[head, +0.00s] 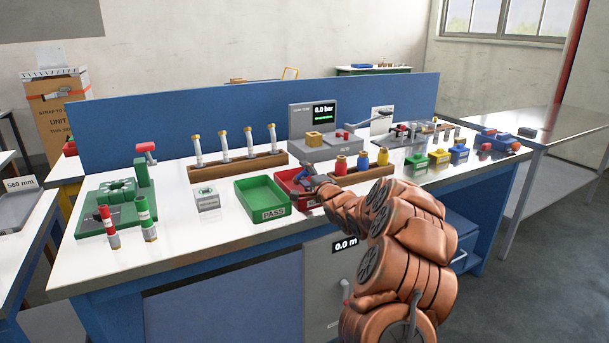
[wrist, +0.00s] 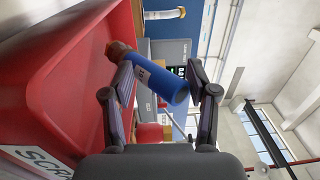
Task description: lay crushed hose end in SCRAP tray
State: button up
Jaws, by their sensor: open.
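The red SCRAP tray (head: 287,179) stands on the bench right of the green PASS tray. In the wrist view its red wall (wrist: 60,70) fills the left side, with part of its label showing. My gripper (wrist: 160,75) is open at the tray. A blue cylinder with a copper-brown end, seemingly the hose end (wrist: 165,83), shows between the spread fingers. It overlaps the left finger in the picture; I cannot tell whether it touches it or rests on the tray. In the head view, my gripper (head: 314,182) and arm partly hide the tray.
The green PASS tray (head: 262,199) is directly left of the red tray. A wooden rack of white tubes (head: 237,164) stands behind it. Red, yellow and blue spools (head: 362,161) are close on the right. The pressure tester (head: 325,145) stands behind.

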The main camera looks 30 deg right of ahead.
jog(key=shift+g, duration=0.5)
jog(key=f, duration=0.5)
jog(key=shift+s+a+f, duration=0.15)
jog(key=shift+a+f, duration=0.1)
jog(key=shift+a, duration=0.1)
jog(key=shift+s, duration=0.35)
jog(key=s+r+t, duration=0.1)
jog(key=s+r, duration=0.3)
jog(key=s, duration=0.7)
jog(key=shift+a+r, duration=0.25)
jog(key=shift+r, duration=0.1)
jog(key=shift+r, duration=0.2)
